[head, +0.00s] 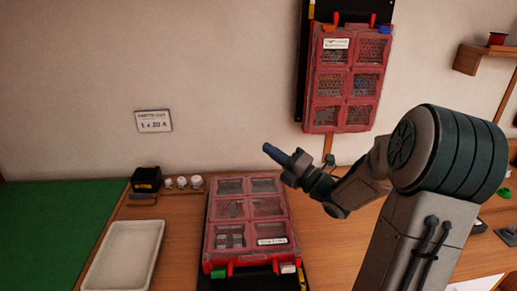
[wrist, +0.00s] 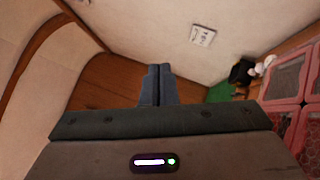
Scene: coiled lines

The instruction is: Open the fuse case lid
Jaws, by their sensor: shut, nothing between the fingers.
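A red fuse case (head: 247,221) with a clear, six-window lid lies on the bench, its lid down. A green latch (head: 217,272) and a whitish latch (head: 288,268) sit at its near edge. A similar red case (head: 344,85) hangs on a black wall panel, also closed, with orange and blue latches at its top. My gripper (head: 268,148) is shut and empty in the air, above and apart from the bench case, left of and below the wall case. Its closed fingers also show in the wrist view (wrist: 157,70), with part of a red case (wrist: 288,86) at the right edge.
A white tray (head: 89,256) and a green mat (head: 40,232) lie to the left. A black box (head: 146,180) and small white items (head: 182,183) stand behind the tray. A card reading "1 x 20 A" (head: 153,121) is on the wall. A wooden shelf (head: 467,60) is at right.

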